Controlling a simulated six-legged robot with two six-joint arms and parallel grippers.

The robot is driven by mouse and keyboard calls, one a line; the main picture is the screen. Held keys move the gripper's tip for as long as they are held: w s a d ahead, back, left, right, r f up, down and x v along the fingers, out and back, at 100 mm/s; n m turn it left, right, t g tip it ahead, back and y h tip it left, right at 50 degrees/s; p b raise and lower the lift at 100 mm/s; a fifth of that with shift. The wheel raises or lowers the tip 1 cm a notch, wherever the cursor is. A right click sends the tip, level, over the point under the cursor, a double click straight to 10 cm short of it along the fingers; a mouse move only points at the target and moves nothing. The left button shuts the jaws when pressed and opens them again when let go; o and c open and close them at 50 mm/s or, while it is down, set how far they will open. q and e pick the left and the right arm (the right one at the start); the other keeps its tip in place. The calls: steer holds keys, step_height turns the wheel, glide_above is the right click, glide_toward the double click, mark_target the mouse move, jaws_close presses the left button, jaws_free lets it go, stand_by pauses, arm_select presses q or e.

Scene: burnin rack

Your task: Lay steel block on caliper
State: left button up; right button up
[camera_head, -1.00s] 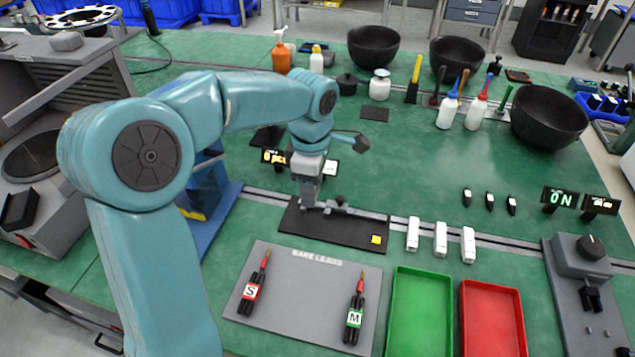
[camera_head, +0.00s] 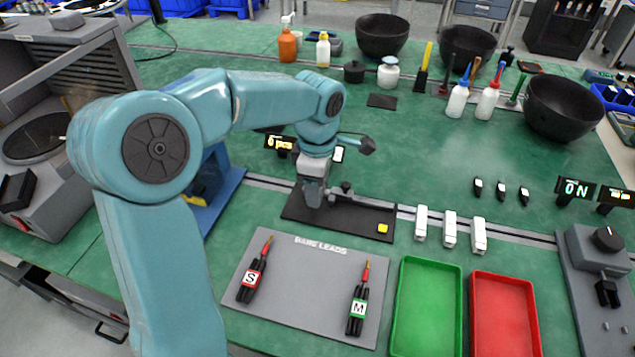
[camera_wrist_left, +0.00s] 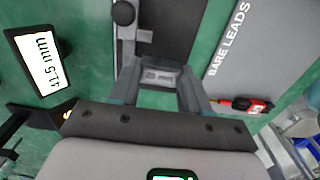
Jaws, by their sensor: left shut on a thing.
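The steel block (camera_wrist_left: 160,75), a grey piece marked "25 mm", sits between the two fingers of my left gripper (camera_wrist_left: 158,88) in the left wrist view. In the head view my left gripper (camera_head: 313,200) points down over the left part of a black plate (camera_head: 350,226); the block is hidden there. The caliper (camera_head: 346,194) lies along that plate, just right of the fingers; part of it shows in the left wrist view (camera_wrist_left: 126,35). I cannot tell whether the block touches the caliper or plate. My right gripper is not in view.
A readout (camera_wrist_left: 42,60) appears to show 41.5 mm. A grey "BARE LEADS" mat (camera_head: 310,290) lies in front, with two lead bundles. Right are white blocks (camera_head: 450,229), a green tray (camera_head: 428,262) and a red tray (camera_head: 505,278).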

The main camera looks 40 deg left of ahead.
arm_select(q)
steer(key=shift+f+b, duration=0.3)
steer(key=shift+f, duration=0.4)
stand_by(1.0)
steer(key=shift+f+b, duration=0.8)
steer(key=shift+f, duration=0.4)
steer(key=o, duration=1.2)
steer(key=shift+r, duration=0.15)
steer(key=shift+o, duration=0.2)
steer(key=shift+w+r, duration=0.1)
steer(key=shift+a+r, duration=0.1)
steer(key=shift+r, duration=0.3)
step_height(320, 180, up, 15)
steer(key=p, duration=0.3)
steer(key=shift+p, duration=0.4)
